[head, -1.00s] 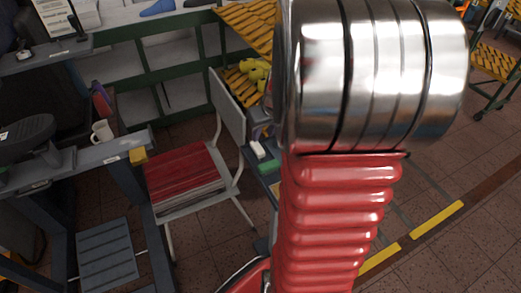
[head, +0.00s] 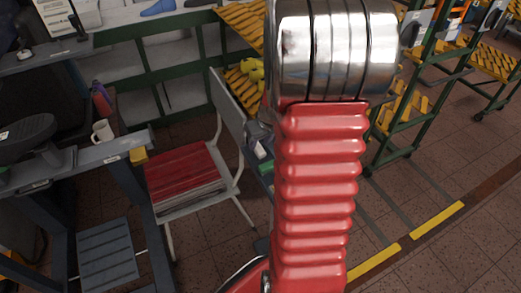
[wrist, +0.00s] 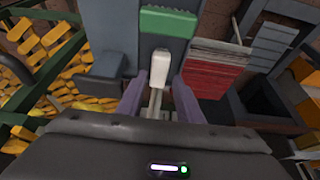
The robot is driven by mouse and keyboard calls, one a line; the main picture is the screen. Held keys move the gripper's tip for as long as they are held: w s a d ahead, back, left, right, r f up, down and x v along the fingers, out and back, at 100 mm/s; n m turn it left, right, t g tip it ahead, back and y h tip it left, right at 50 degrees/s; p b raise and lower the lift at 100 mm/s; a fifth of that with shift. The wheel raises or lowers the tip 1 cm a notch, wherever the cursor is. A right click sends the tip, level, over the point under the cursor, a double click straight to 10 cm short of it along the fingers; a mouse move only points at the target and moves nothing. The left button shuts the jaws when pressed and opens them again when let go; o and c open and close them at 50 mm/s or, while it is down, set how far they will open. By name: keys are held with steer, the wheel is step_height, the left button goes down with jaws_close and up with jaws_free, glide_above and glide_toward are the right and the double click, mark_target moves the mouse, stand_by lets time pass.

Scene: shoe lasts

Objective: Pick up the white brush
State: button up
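The white brush (wrist: 159,68) lies on a blue-grey bench top (wrist: 161,44) in the wrist view, with its pale handle pointing toward me. It lies close to a green block (wrist: 167,22). My gripper (wrist: 158,88) is open, with one purple-grey finger on each side of the brush's line and visible gaps between. I cannot tell how high the fingers are above it. In the head view the white brush (head: 260,150) shows small beside my red arm, near the green block (head: 266,167). My gripper's fingers cannot be made out there.
A chair with a red striped seat (head: 183,170) stands left of the bench. A white mug (head: 102,131) sits on a grey workbench at the left. Racks with yellow slatted shelves (head: 405,105) stand at the right. Floor at the lower right is open.

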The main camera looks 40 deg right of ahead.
mark_target(258, 147)
steer(key=shift+x, duration=2.6)
steer(key=shift+s+d, duration=0.1)
steer(key=shift+d, duration=0.05)
jaws_close()
steer(key=shift+r, duration=0.1)
step_height(258, 147, up, 10)
steer(key=shift+f, duration=0.1)
